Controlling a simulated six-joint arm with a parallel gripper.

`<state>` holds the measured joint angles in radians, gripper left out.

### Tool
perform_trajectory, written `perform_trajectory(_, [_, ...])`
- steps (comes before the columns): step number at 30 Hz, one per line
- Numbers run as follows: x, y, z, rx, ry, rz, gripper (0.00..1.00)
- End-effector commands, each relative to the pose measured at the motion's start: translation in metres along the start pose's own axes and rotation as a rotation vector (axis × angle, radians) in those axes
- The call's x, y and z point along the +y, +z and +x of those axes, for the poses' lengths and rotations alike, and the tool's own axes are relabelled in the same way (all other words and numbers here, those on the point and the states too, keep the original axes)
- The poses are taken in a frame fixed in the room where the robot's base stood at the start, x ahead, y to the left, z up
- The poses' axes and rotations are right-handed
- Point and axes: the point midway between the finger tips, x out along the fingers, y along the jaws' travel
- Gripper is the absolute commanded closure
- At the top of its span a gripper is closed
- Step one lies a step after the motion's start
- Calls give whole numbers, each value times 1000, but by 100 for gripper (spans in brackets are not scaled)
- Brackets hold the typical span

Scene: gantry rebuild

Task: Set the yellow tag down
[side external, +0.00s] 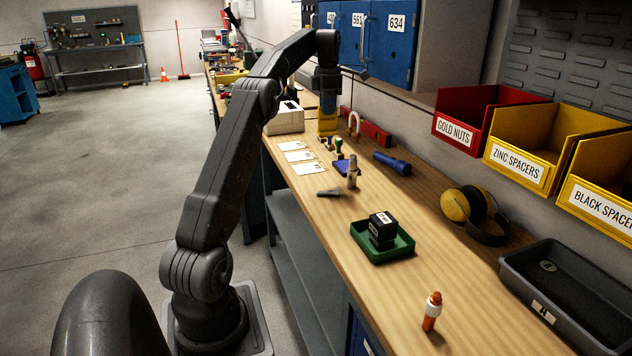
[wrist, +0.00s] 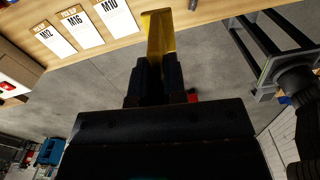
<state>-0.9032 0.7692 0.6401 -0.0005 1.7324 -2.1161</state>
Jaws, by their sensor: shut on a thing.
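The yellow tag (side external: 328,123) is in my gripper (side external: 328,104) at the far part of the wooden bench in the side external view. It hangs upright below the jaws, and I cannot tell whether its lower end touches the bench. In the wrist view the tag (wrist: 159,33) sticks out past the two dark fingers of my gripper (wrist: 158,62), which are shut on it. Its far end overlaps the bench edge in that view, with floor behind the fingers.
Three white cards (side external: 297,157) lie along the bench's left edge, and a white box (side external: 286,118) stands left of the tag. A red magnet-like tool (side external: 372,133), small stamps and a blue flashlight (side external: 392,163) are close by. A green tray (side external: 382,243) holds a black block. Bare wood surrounds the tray.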

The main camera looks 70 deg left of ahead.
Motion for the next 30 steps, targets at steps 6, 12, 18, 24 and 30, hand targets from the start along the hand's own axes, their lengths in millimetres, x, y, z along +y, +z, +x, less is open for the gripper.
perform_trajectory(6, [31, -31, 4, -1, 1, -138, 100])
perform_trajectory(12, [27, -28, 24, 1, -3, -125, 100])
perform_trajectory(18, [27, -28, 51, 1, -2, -124, 100])
perform_trajectory(24, [27, -27, 78, 1, -2, -123, 100])
perform_trajectory(30, [26, -28, 109, 1, -2, -123, 100])
